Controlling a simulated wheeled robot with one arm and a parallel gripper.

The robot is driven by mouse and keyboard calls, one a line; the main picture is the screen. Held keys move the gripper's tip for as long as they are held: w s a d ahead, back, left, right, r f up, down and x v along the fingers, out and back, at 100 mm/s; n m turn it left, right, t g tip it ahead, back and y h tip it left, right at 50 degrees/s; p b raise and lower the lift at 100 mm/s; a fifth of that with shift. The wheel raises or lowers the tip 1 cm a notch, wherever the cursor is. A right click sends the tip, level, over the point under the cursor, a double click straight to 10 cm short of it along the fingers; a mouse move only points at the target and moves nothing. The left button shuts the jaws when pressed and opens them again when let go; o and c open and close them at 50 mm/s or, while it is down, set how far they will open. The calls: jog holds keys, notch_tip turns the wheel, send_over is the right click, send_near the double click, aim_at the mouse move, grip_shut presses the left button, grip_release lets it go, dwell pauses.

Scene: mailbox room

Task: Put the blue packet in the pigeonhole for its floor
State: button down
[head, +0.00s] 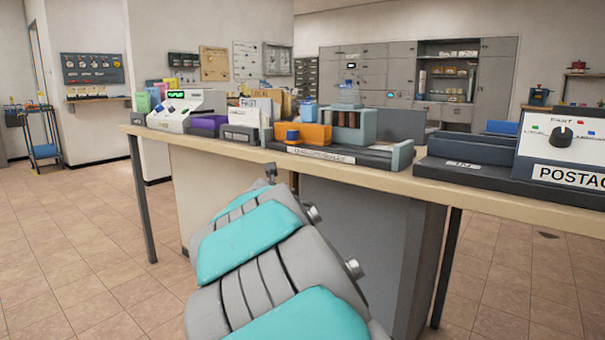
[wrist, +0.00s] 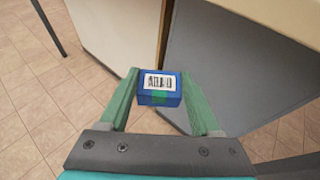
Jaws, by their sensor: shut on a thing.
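The blue packet (wrist: 161,98) shows in the wrist view, with a white barcode label on its face and a green patch near its lower edge. My gripper (wrist: 160,90) is shut on it, one green finger on each side. The packet is held in front of the counter's panels, with tiled floor to the left. In the head view my arm reaches toward the counter front and its end is at about the counter's edge; the packet cannot be made out there. No pigeonhole for a floor can be identified for sure.
A long counter (head: 380,181) crosses the view, holding an orange block (head: 305,135), a grey machine (head: 187,108), and a postage machine (head: 562,150) at right. Grey cabinets (head: 385,70) stand behind. A blue trolley (head: 42,140) is at far left. The tiled floor at left is clear.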

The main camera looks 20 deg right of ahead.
jog(key=w+a+f+n+y, duration=0.3)
jog(key=w+f, duration=0.3)
jog(key=f, duration=0.3)
jog(key=shift+w+a+f+n+t+y, duration=0.3)
jog(key=shift+w+a+y, duration=0.1)
jog(key=shift+a+y, duration=0.35)
jog(key=shift+f, duration=0.15)
